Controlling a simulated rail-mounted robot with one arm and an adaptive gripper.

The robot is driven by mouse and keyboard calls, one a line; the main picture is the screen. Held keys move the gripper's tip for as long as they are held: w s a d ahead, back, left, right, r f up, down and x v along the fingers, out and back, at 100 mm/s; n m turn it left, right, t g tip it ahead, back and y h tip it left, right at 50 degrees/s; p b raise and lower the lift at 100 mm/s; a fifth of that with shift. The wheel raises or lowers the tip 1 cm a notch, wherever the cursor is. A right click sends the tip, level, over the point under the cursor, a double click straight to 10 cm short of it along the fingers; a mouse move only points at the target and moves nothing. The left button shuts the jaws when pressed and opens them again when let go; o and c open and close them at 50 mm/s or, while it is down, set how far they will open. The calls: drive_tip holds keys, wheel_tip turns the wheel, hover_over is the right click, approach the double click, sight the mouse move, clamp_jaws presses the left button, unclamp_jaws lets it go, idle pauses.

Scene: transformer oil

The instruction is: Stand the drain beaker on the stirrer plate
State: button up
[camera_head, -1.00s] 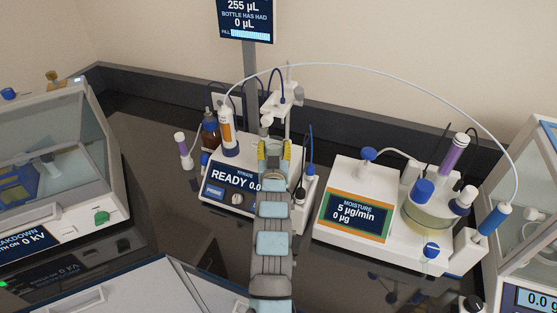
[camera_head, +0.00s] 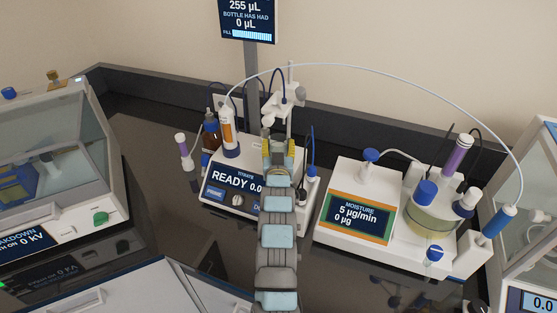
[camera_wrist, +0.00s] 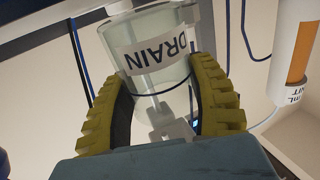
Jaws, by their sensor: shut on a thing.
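The drain beaker (camera_wrist: 165,58) is a clear vessel with a white label reading DRAIN. In the wrist view it sits between the two yellow ribbed fingers of my gripper (camera_wrist: 163,105), which is shut on it. In the head view my gripper (camera_head: 278,155) is over the titrator (camera_head: 240,170), in front of its stand (camera_head: 289,102). The beaker is mostly hidden there by my gripper and arm. The stirrer plate cannot be made out; my gripper covers that part of the titrator. I cannot tell whether the beaker touches anything beneath it.
A brown bottle (camera_head: 210,132) and an orange-filled burette (camera_head: 228,128) stand left of my gripper. A blue-topped probe (camera_head: 311,165) is close on its right. The moisture unit (camera_head: 350,205) stands farther right, with a tube arching overhead.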

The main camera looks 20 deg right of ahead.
drive_tip(key=shift+f+b, duration=0.3)
drive_tip(key=shift+f, duration=0.3)
drive_tip(key=o, duration=1.3)
drive_tip(key=shift+c, duration=0.2)
drive_tip(key=shift+v, duration=3.75)
